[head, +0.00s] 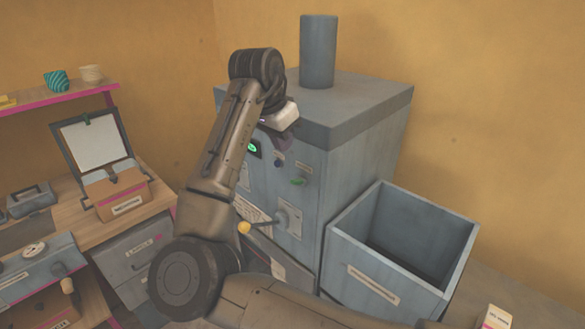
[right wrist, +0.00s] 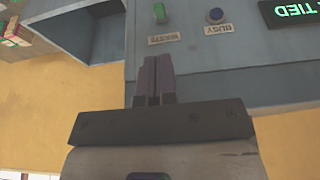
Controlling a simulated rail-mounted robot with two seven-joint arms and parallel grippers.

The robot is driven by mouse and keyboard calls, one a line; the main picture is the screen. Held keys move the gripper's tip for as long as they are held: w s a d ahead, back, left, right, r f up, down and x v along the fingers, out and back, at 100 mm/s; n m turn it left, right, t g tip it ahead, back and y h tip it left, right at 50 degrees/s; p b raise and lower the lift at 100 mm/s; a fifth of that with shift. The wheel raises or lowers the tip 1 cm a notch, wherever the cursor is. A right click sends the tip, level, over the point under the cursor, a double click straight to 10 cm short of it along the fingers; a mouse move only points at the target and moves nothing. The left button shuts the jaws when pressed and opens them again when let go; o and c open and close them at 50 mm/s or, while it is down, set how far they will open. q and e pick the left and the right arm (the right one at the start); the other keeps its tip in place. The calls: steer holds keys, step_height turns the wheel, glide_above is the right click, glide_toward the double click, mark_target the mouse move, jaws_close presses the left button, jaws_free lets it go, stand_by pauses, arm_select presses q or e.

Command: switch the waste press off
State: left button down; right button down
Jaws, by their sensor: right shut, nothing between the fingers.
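The waste press (head: 345,160) is a blue-grey cabinet with a darker top and an upright cylinder on it. Its front carries a lit display (head: 254,148), a dark blue button (head: 278,161) and a green button or switch (head: 297,181). My left gripper is out of view.
An open grey bin (head: 375,283) stands right of the press. A lever with a yellow knob (head: 244,228) sticks out of the press front, partly behind my arm. A wooden desk (head: 155,208) with boxes is at the left, below a shelf (head: 70,97).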

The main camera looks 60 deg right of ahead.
steer(key=b, duration=0.2)
glide_toward(297, 180)
steer(key=x, duration=0.5)
steer(key=shift+d+f, duration=0.2)
steer(key=shift+f, duration=0.45)
steer(key=shift+d, duration=0.1)
